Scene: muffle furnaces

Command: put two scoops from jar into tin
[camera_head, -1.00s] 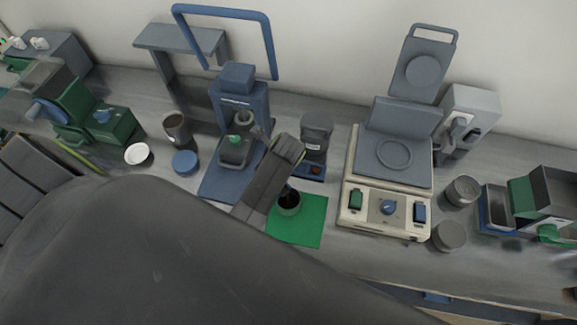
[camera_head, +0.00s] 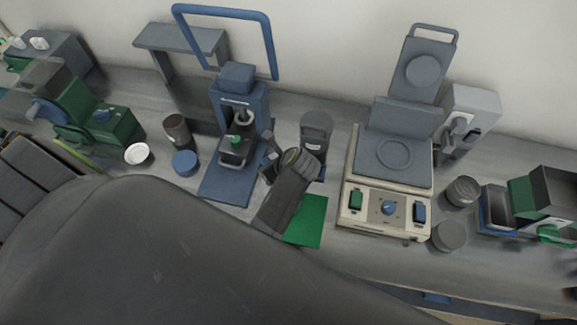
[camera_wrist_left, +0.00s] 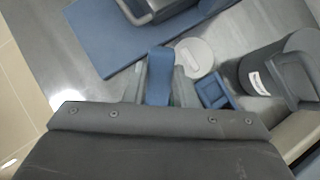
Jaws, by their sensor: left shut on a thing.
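My left gripper (camera_head: 268,168) is in the middle of the bench, between the blue press and the labelled jar. In the left wrist view its fingers (camera_wrist_left: 160,85) are shut on a blue handle (camera_wrist_left: 160,72), likely the scoop's; I cannot tell what the scoop holds. The dark grey jar (camera_head: 316,130) with a white label stands just beyond the gripper; it also shows at the right of the left wrist view (camera_wrist_left: 275,75). The green mat (camera_head: 309,222) is partly covered by my wrist; the small dark cup on it, possibly the tin, is hidden. My right gripper is not in view.
The blue press (camera_head: 238,115) stands left of the gripper. A cream hot-plate device (camera_head: 388,205) is at the right. A brown-grey cup (camera_head: 178,130), white bowl (camera_head: 137,154) and blue lid (camera_head: 185,163) stand left. Two grey cans (camera_head: 462,192) (camera_head: 449,236) stand right.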

